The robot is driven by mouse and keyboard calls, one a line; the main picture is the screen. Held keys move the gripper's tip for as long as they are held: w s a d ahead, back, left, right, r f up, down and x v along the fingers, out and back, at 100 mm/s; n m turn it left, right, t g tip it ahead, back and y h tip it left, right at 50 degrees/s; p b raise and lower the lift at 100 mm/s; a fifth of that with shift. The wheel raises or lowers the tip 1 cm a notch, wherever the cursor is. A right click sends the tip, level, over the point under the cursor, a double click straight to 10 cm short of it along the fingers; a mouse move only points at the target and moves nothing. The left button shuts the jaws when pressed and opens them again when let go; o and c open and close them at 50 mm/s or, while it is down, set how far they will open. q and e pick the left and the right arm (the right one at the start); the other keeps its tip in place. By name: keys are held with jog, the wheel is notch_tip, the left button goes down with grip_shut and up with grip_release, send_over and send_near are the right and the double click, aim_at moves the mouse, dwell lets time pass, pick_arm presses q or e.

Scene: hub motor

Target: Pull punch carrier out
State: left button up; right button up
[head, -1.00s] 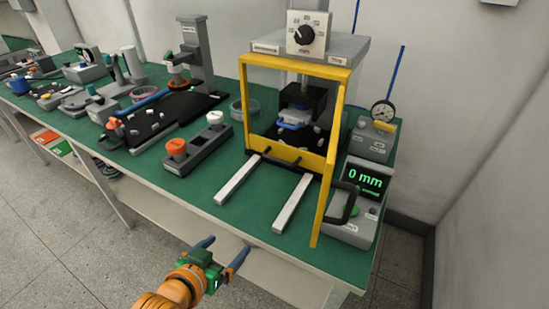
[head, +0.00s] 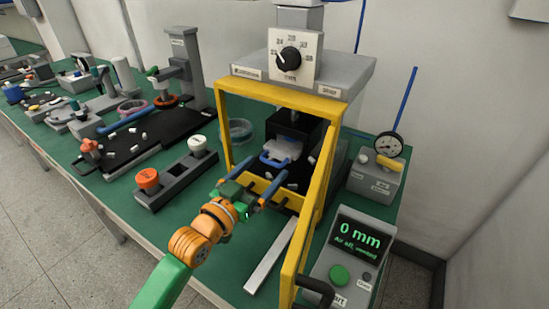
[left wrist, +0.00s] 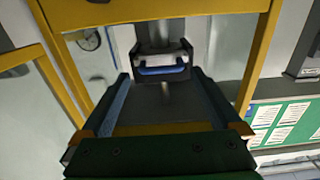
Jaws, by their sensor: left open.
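The punch carrier (head: 284,148) is a pale block with a blue handle (head: 270,161) on its front. It sits inside the yellow-framed press (head: 222,130), below the dark punch head. My left gripper (head: 268,166) is open in front of the press opening, its two fingers pointing inward at the carrier. In the left wrist view the blue handle (left wrist: 162,70) shows ahead between the open fingers, apart from them. The carrier's underside is hidden. My right gripper is not in view.
A yellow guard door (head: 312,220) with a black handle stands swung out at right. A control box (head: 345,265) reads 0 mm. A pale rail (head: 270,258) lies on the green bench. A gauge box (head: 376,180) stands right; a block with orange and white knobs (head: 175,183) stands left.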

aim_at(271, 161)
pick_arm(q)
jog(key=x, duration=0.4)
jog(key=shift+f, duration=0.1)
grip_shut()
